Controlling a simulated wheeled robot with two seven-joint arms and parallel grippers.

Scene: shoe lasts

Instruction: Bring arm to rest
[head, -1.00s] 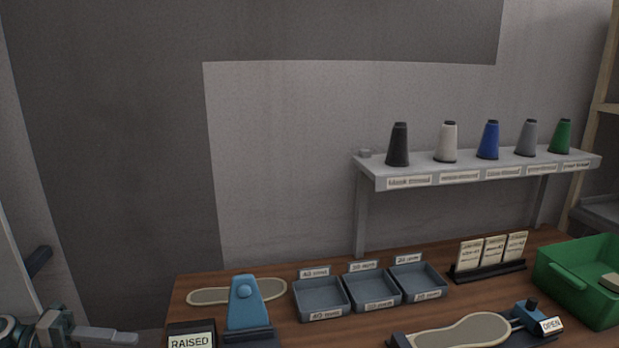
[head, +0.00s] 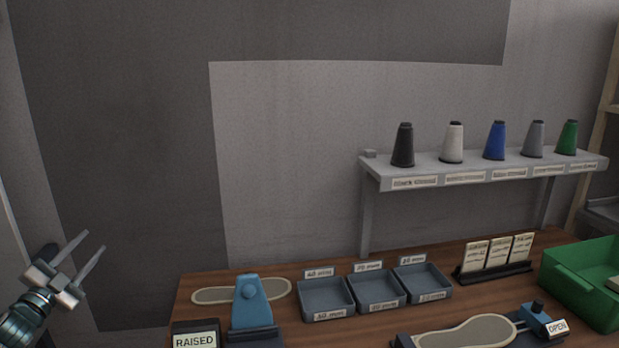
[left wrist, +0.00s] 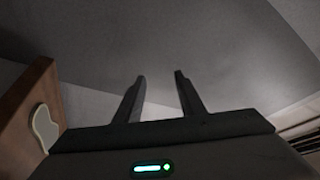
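My left gripper (head: 83,254) is in the head view at the lower left, raised in the air left of the table and pointing up and to the right. Its two fingers are apart with nothing between them. In the left wrist view the fingers (left wrist: 160,78) are also spread and empty, with plain wall behind them. My right gripper is in neither view.
The wooden table (head: 330,262) has its left edge right of my left gripper. On it are a blue device (head: 251,303) with a RAISED sign (head: 195,340), grey trays (head: 377,290), a clamp marked OPEN (head: 543,322) and a green crate (head: 572,291). A shelf (head: 373,180) holds thread cones.

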